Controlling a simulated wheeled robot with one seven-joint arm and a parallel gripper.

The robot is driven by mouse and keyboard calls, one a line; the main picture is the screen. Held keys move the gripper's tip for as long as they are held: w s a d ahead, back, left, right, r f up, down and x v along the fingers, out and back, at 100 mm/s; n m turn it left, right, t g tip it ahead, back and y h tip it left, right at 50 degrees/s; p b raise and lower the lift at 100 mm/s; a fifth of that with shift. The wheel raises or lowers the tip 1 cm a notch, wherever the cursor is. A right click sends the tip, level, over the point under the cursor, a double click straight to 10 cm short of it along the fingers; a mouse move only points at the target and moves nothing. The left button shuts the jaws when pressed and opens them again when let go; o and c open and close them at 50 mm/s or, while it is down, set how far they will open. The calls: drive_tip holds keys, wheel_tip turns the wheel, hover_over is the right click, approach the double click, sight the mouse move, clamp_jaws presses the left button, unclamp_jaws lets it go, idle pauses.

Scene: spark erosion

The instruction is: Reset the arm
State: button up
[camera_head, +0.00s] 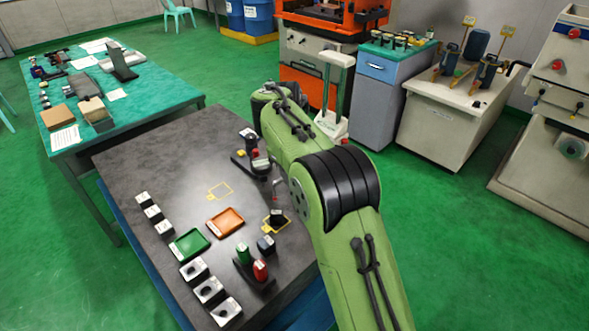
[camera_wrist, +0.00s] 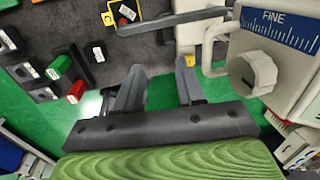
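My green arm (camera_head: 345,190) reaches from the lower right across the right side of the dark table (camera_head: 160,155) in the head view. Its far end points away from me, and the arm hides the gripper there. In the wrist view my gripper (camera_wrist: 160,66) shows two dark grey fingers standing apart, with nothing between them. Behind the fingers are the table edge and green floor. A pale device with a knob (camera_wrist: 252,73) and a blue "FINE" scale (camera_wrist: 280,27) is close to the right of the fingers. I cannot tell whether they touch.
A blue-grey cabinet (camera_head: 378,95) and machines stand behind. Green floor (camera_head: 440,240) is free at right.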

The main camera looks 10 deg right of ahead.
drive_tip(key=s+d+r+n+t, duration=0.1)
drive_tip(key=s+d+r+n, duration=0.2)
drive_tip(key=s+r+n, duration=0.3)
drive_tip(key=s+d+r+n+t, duration=0.1)
drive_tip(key=s+d+r+n, duration=0.3)
drive_tip(key=s+n, duration=0.4)
drive_tip(key=s+f+n+t, duration=0.1)
drive_tip(key=s+f+n, duration=0.1)
drive_tip(key=s+n, duration=0.5)
drive_tip(key=s+f+n+t+y, duration=0.1)
drive_tip(key=s+f+n, duration=0.1)
drive_tip(key=s+n, duration=0.5)
drive_tip(key=s, duration=0.4)
drive_tip(key=shift+s+a+f+y, duration=0.15)
drive_tip(key=shift+s+f+y, duration=0.15)
drive_tip(key=shift+s+f, duration=0.1)
